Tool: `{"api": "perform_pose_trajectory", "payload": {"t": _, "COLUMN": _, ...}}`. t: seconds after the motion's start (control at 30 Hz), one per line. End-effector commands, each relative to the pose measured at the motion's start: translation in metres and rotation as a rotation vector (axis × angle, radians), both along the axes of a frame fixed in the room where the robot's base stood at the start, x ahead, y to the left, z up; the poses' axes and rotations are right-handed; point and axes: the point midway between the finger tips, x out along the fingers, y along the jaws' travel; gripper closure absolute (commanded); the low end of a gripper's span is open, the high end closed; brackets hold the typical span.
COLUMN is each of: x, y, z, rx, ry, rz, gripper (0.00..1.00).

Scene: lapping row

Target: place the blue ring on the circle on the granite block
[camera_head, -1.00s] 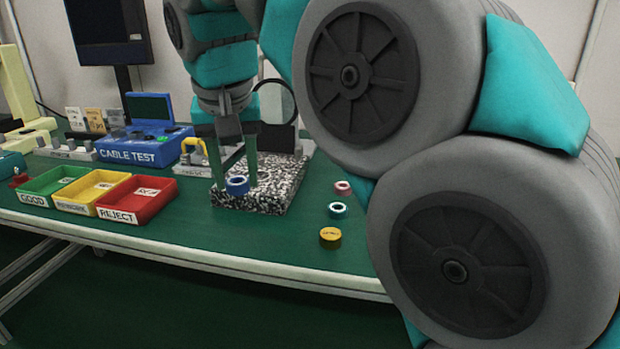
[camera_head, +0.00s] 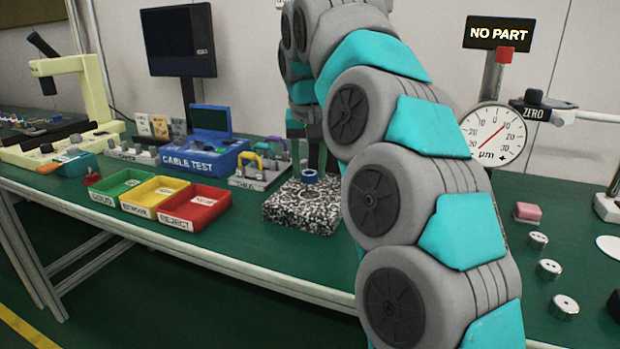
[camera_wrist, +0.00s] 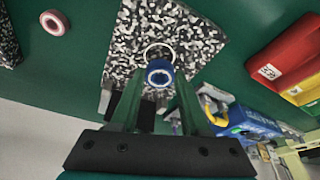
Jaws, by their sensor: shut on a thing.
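The blue ring (camera_head: 309,176) is between the fingertips of my gripper, over the granite block (camera_head: 300,212). The block is speckled black and white. In the wrist view my gripper (camera_wrist: 160,76) is shut on the blue ring (camera_wrist: 160,80), and both green fingers show. A white circle (camera_wrist: 147,48) is drawn on the granite block (camera_wrist: 200,35). The ring appears just beside the circle toward the gripper, overlapping its lower edge in this view. I cannot tell whether the ring touches the block. In the head view my arm hides part of the block's right side.
Green, yellow and red trays (camera_head: 195,208) stand left of the block. A fixture with a yellow handle (camera_head: 262,170) and the blue cable tester (camera_head: 205,150) are behind. A pink ring (camera_wrist: 54,22) lies on the green table. A dial gauge (camera_head: 493,135) stands at right.

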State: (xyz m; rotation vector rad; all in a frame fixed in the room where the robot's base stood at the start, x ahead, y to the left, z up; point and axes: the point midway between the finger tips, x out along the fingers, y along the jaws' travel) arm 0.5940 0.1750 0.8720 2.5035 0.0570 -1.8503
Motion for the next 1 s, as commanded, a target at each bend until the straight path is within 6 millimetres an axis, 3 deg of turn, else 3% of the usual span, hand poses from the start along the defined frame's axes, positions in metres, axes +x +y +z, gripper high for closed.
{"api": "perform_pose_trajectory", "payload": {"t": 0.37, "x": 0.007, "y": -0.001, "z": -0.007, "rx": 0.002, "ry": -0.001, "rz": 0.0, "gripper": 1.0}}
{"api": "perform_pose_trajectory", "payload": {"t": 0.7, "x": 0.006, "y": -0.001, "z": -0.035, "rx": 0.001, "ry": 0.001, "rz": 0.001, "gripper": 1.0}}
{"api": "perform_pose_trajectory", "payload": {"t": 1.0, "x": 0.006, "y": -0.001, "z": -0.037, "rx": 0.0, "ry": -0.001, "rz": -0.001, "gripper": 1.0}}
